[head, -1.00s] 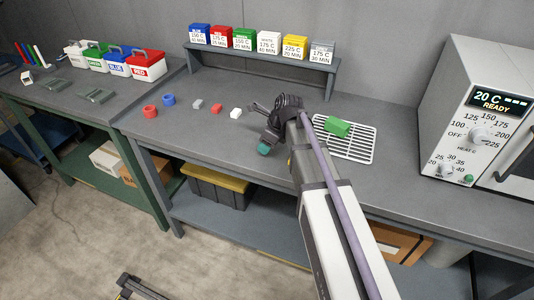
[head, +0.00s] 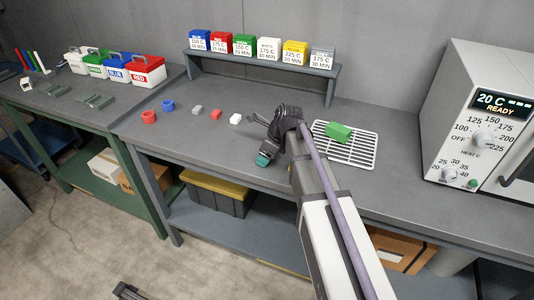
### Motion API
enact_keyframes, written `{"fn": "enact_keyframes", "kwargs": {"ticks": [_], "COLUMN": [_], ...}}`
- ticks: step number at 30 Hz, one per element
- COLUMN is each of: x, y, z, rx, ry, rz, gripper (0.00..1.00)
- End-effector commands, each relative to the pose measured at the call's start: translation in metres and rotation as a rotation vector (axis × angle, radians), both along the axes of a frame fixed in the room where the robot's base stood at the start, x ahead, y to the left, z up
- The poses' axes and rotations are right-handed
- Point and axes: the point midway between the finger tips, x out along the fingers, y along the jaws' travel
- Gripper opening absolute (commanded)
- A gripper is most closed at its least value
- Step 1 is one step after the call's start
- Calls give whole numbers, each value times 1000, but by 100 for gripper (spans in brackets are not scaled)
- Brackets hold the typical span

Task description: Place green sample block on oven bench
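The green sample block (head: 338,131) lies on the upper left part of a white wire rack (head: 350,152) on the grey oven bench (head: 400,185). My gripper (head: 257,117) is left of the rack, over the bench, and points away to the left. Its two thin dark fingers show a gap between them, and I see nothing held. It is apart from the green block. My arm runs up from the bottom of the picture and passes in front of the rack's left edge.
A white block (head: 236,118), red block (head: 216,114) and grey block (head: 197,110) lie left of my gripper, with rings beyond. Coloured label boxes stand on a raised shelf (head: 270,67) behind. The oven (head: 480,125) stands at the right. Bare bench lies between rack and oven.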

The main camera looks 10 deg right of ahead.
Motion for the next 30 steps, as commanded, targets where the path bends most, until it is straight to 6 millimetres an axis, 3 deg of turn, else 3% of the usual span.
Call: {"fn": "enact_keyframes", "kwargs": {"ticks": [5,12,15,23,26,30], "x": [-5,-19,-24,-30,-51,-107], "y": [-6,-25,-32,-36,-28,-10], "z": [29,92,110,113,110,104], "rx": [0,0,0,-10,-81,-267], "ry": [0,1,1,-6,-40,-125], "rz": [-1,-2,-2,28,229,860], "gripper": [73,73,73,73,73,73]}}
